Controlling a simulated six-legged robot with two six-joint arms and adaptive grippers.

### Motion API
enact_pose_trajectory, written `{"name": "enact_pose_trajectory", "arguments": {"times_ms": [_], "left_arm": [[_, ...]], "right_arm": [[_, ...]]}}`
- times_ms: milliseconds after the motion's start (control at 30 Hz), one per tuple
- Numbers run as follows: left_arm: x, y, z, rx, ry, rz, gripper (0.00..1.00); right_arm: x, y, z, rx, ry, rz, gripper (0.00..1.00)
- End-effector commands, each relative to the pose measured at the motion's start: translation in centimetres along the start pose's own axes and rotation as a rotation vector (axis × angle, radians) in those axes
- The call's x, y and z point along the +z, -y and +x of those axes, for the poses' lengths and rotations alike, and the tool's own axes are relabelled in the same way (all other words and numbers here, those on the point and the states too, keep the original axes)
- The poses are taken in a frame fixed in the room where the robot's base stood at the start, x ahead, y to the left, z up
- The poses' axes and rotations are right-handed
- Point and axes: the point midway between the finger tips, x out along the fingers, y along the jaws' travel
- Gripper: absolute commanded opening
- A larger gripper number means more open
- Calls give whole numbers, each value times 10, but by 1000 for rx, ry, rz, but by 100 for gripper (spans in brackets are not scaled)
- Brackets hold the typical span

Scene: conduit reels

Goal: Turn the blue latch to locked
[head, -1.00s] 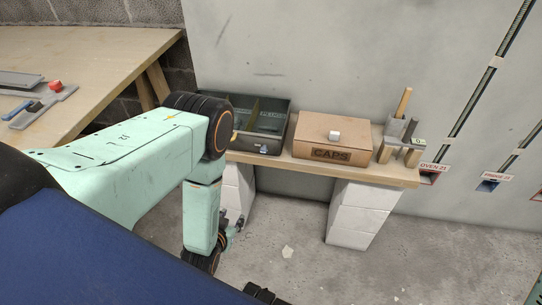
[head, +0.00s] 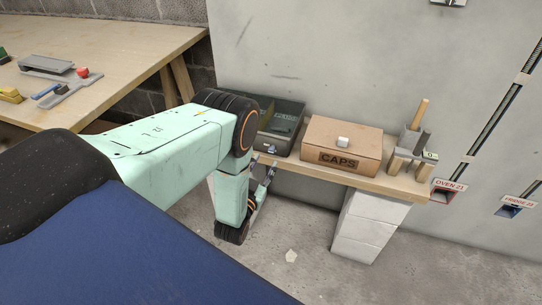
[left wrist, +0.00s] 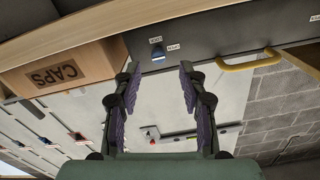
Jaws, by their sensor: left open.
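The small blue latch (left wrist: 156,54) shows in the left wrist view on the front of a dark metal box (left wrist: 205,36), with two small white labels beside it. Which label it points at is too small to tell. My left gripper (left wrist: 158,72) is open and empty, and the latch lies between its fingertips in that view, apart from them. My right gripper is out of view.
A tool holder (head: 410,150) is further right. A yellow handle (left wrist: 250,62) juts from the box front. A wooden table (head: 110,60) is at left.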

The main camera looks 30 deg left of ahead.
Motion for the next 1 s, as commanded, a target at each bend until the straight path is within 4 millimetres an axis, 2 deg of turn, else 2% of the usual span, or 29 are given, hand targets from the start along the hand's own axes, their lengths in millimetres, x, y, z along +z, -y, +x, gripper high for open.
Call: {"name": "enact_pose_trajectory", "arguments": {"times_ms": [100, 300, 700, 1000], "left_arm": [[2, -1, 20, 0, -3, -1, 42], [1, -2, 44, 1, -2, -1, 42], [-1, -5, 52, 2, 1, -1, 42], [0, -4, 52, 2, 1, -1, 16]], "right_arm": [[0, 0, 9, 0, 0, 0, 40], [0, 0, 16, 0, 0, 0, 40], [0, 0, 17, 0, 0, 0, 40], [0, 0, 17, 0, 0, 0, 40]]}}
